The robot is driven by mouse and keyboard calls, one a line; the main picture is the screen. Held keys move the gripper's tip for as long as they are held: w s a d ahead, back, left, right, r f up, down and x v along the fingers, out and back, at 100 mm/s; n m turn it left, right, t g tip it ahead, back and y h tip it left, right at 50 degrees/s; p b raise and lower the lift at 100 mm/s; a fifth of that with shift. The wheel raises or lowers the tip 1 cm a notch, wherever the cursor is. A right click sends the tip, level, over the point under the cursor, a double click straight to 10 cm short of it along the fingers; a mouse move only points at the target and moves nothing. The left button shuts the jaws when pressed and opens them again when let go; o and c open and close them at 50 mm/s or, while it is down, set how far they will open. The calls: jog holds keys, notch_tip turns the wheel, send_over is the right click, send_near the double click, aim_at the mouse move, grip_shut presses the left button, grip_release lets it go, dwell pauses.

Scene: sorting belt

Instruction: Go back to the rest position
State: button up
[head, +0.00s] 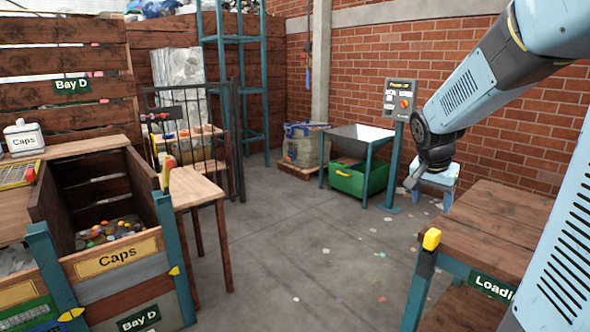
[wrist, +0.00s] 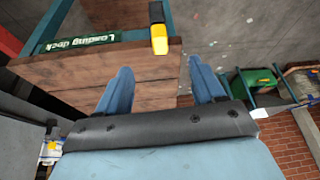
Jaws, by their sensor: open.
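My gripper (wrist: 160,85) is open and empty in the wrist view, its two blue fingers spread apart. In the head view my gripper (head: 412,180) hangs below the black wrist joint at the right, by the wooden Loading dock table (head: 505,212). The wrist view shows the same table (wrist: 75,72) behind the fingers, with its green sign and yellow corner piece. I cannot tell the exact height of the fingers over the table. The part of the table nearest my arm is hidden in the head view.
A Caps crate (head: 115,255) and a wooden table (head: 195,185) stand at the left. A control post (head: 400,110) and a green bin (head: 358,180) stand before the brick wall. The concrete floor (head: 300,250) in the middle is open, with small scraps on it.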

jog(key=s+a+r+n+t+y, duration=0.1)
jog(key=s+a+r+n, duration=0.2)
jog(key=s+a, duration=0.3)
jog(key=s+a+r+n+t+y, duration=0.1)
jog(key=s+a+n, duration=0.5)
jog(key=s, duration=0.8)
notch_tip(320, 180, up, 2)
jog(key=shift+a+y, duration=0.35)
jog(key=shift+y, duration=0.25)
